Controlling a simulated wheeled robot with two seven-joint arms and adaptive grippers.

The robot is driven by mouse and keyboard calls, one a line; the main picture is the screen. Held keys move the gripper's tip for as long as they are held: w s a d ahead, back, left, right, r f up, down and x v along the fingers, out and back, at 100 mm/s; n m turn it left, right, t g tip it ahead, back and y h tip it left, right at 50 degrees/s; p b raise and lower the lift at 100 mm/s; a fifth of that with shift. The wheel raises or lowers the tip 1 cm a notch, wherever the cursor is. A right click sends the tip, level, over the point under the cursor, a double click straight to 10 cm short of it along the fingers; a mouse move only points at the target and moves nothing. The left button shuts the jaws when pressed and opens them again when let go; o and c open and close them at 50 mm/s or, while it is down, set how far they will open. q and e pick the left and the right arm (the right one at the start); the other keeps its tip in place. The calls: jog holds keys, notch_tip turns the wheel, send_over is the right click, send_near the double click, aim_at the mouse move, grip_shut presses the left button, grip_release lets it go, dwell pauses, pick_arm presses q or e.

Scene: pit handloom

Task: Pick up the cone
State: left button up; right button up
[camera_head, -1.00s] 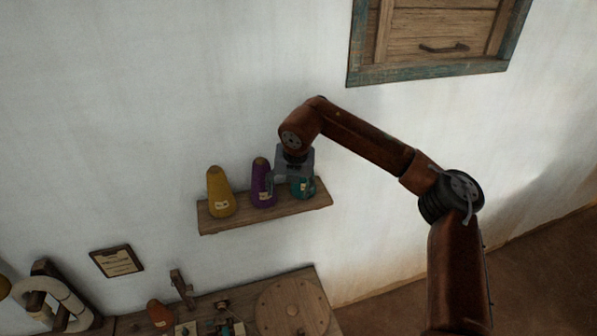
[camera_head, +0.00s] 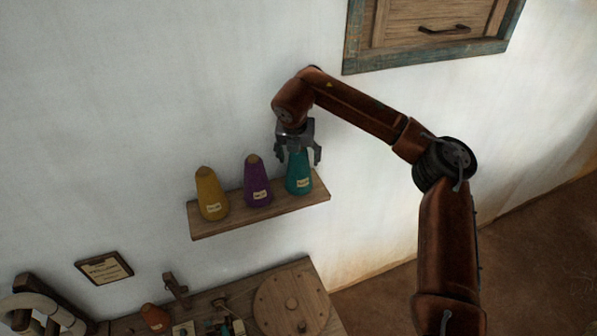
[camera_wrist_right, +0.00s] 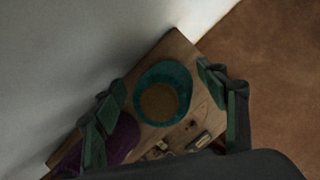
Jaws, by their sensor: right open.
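Three yarn cones stand upright on a wooden wall shelf (camera_head: 232,228): a yellow cone (camera_head: 210,195) at the left, a purple cone (camera_head: 257,182) in the middle and a teal cone (camera_head: 299,176) at the right. Each bears a small label. My right gripper (camera_head: 299,158) is open above the teal cone, its fingers on either side of the cone's upper part. In the right wrist view, the teal cone (camera_wrist_right: 178,78) shows from above between the open fingers, with gaps on both sides. The purple cone (camera_wrist_right: 124,140) is partly behind the left finger. My left gripper is out of view.
The white wall runs close behind the shelf. A wooden shutter (camera_head: 430,35) is at upper right.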

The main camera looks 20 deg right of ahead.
jog(key=shift+p+x, duration=0.3)
jog(key=shift+x, duration=0.95)
jog(key=shift+w+d+f, duration=0.1)
jog(key=shift+d+f, duration=0.05)
jog(key=shift+f, duration=0.2)
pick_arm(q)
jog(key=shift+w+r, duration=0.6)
pick_arm(e)
jog(key=c, duration=1.4)
jog(key=shift+r, duration=0.1)
